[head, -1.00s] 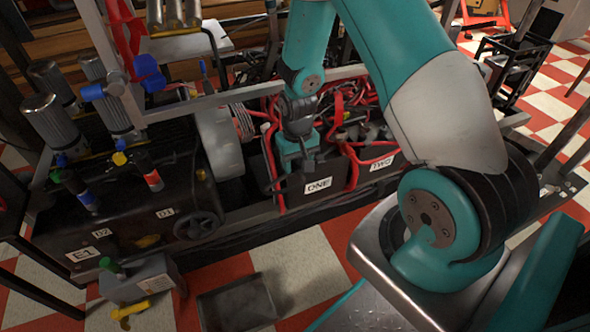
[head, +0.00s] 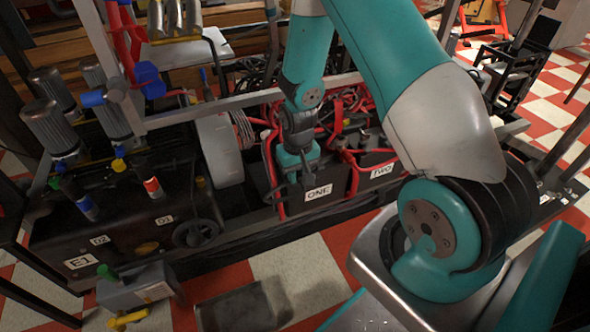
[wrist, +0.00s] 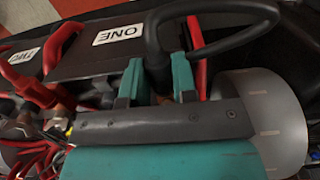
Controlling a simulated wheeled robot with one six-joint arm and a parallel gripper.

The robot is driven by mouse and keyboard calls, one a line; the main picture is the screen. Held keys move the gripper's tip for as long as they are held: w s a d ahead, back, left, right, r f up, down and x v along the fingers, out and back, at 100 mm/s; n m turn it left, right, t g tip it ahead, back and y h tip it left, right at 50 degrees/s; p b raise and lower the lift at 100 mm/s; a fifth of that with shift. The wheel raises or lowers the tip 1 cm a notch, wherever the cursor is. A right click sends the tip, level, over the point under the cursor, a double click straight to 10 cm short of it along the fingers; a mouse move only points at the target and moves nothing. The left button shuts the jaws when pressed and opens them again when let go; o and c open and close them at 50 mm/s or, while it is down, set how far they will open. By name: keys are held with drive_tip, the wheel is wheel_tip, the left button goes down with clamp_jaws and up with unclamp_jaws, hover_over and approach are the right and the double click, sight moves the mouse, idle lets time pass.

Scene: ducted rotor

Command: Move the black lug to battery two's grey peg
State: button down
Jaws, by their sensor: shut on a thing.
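My gripper (head: 300,176) is at the left end of battery one (head: 332,186), the black box labelled ONE. In the wrist view its teal fingers (wrist: 158,78) are shut on the black lug (wrist: 157,62), a dark upright piece between them. A thick black cable (wrist: 235,38) loops from the lug to the right. Battery two (head: 383,163), labelled TWO, stands to the right of battery one in the head view; its label (wrist: 27,56) is at the left edge of the wrist view. I cannot make out battery two's grey peg among the cables and fittings.
Red cables (head: 350,150) run over and between the batteries. A grey cylindrical drum (head: 220,150) stands left of battery one, and shows close by on the right of the wrist view (wrist: 262,115). A metal frame rail (head: 250,98) crosses behind.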

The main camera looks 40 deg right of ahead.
drive_tip(key=shift+s+a, duration=0.25)
drive_tip(key=shift+s, duration=0.55)
drive_tip(key=shift+s+a, duration=0.2)
drive_tip(key=shift+s, duration=0.6)
drive_tip(key=shift+p, duration=0.3)
drive_tip(key=shift+s+a+r+p, duration=0.1)
drive_tip(key=shift+s+r+p, duration=0.15)
drive_tip(key=shift+r+p, duration=0.55)
drive_tip(key=shift+s+a+r+p, duration=0.1)
drive_tip(key=shift+s+r+p, duration=0.1)
drive_tip(key=shift+r+p, duration=0.55)
drive_tip(key=shift+f, duration=0.1)
drive_tip(key=s+d+p, duration=0.1)
drive_tip(key=s+d, duration=0.2)
drive_tip(key=d, duration=0.7)
drive_tip(key=s+d+p, duration=0.1)
drive_tip(key=s+d, duration=0.2)
drive_tip(key=d, duration=0.8)
drive_tip(key=s+d+p, duration=0.2)
drive_tip(key=s+d, duration=0.1)
drive_tip(key=d, duration=0.7)
drive_tip(key=shift+w+d+f+b, duration=0.1)
drive_tip(key=shift+w+f+b, duration=0.4)
drive_tip(key=shift+f+b, duration=0.2)
drive_tip(key=shift+w+d+f+b, duration=0.1)
drive_tip(key=shift+w+f+b, duration=0.35)
drive_tip(key=shift+f+b, duration=0.2)
